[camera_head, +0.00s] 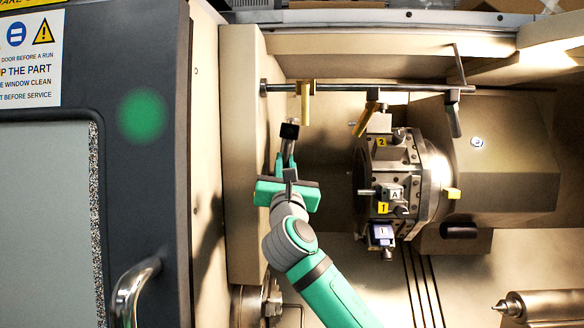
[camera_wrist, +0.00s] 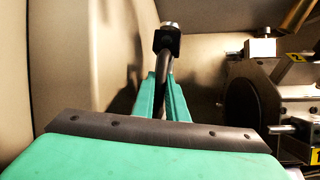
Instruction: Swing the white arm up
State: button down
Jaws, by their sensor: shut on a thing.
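My gripper (camera_head: 286,168) is inside the machine, near the left wall. In the wrist view, its two green fingers (camera_wrist: 162,95) are shut on a slim curved arm (camera_wrist: 157,66). This arm looks dark grey, not white, in this light. It ends above the fingers in a black block (camera_wrist: 167,42) with a pale metal stub on top. In the head view the black block (camera_head: 289,131) stands just above my fingertips, with a short piece of the arm below it. The arm's lower part and its pivot are hidden behind my gripper.
A tool turret (camera_head: 425,180) with numbered holders stands to the right. A horizontal rod (camera_head: 345,87) with yellowish nozzles (camera_head: 305,103) crosses above. The cream left wall (camera_head: 241,200) is close. The dark door (camera_head: 150,190) with its handle is at the far left.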

jog(key=shift+a+n+g+y, duration=0.3)
jog(key=shift+a+n+y, duration=0.45)
jog(key=shift+n, duration=0.75)
jog(key=shift+a, duration=0.1)
jog(key=c, duration=1.8)
grip_release()
jog(key=shift+o, duration=0.2)
jog(key=shift+s+r, duration=0.1)
